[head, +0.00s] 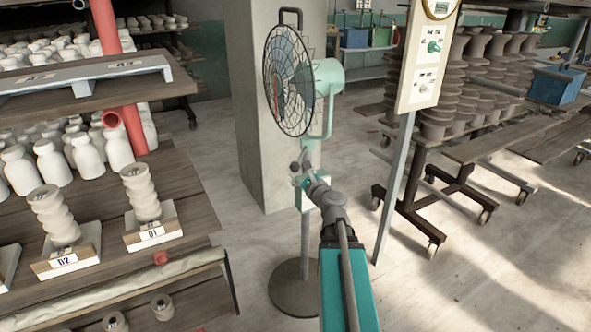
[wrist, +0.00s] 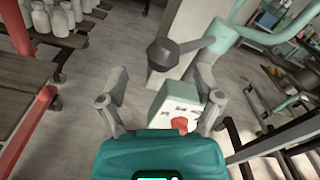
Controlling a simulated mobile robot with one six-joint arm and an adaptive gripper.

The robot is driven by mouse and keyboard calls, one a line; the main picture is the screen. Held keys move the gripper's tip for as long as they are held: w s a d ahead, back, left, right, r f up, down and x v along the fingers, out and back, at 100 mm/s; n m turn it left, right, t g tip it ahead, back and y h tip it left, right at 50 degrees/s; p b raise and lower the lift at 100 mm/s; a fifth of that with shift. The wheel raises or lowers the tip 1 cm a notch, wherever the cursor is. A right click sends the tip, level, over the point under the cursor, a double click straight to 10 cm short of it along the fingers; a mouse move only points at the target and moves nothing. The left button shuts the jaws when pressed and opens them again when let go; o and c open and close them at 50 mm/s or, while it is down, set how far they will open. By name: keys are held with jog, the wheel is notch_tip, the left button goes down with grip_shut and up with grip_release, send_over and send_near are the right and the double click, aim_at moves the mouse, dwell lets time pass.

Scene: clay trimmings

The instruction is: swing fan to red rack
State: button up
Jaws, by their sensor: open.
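The fan has a round dark wire cage (head: 289,80) facing left and a pale green motor housing (head: 327,76) on a pole with a round floor base (head: 303,288). A dark grey knob (wrist: 163,52) on a short arm sticks out below the head. A pale control box (wrist: 172,108) with a red button (wrist: 181,124) is on the pole. My gripper (wrist: 161,84) is open, its fingers either side of the box, with the knob just beyond the tips. I cannot tell whether they touch. The red rack (head: 106,27) stands at the left, with red posts and wooden shelves.
White bottles (head: 85,154) and ribbed clay pieces (head: 58,214) stand on the rack's shelves. A concrete column (head: 262,150) is behind the fan. A sign board on a post (head: 421,60) and wheeled carts of brown pots (head: 463,80) are to the right. Floor at lower right is clear.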

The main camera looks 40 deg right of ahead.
jog(key=shift+s+a, duration=0.15)
jog(key=shift+s, duration=1.3)
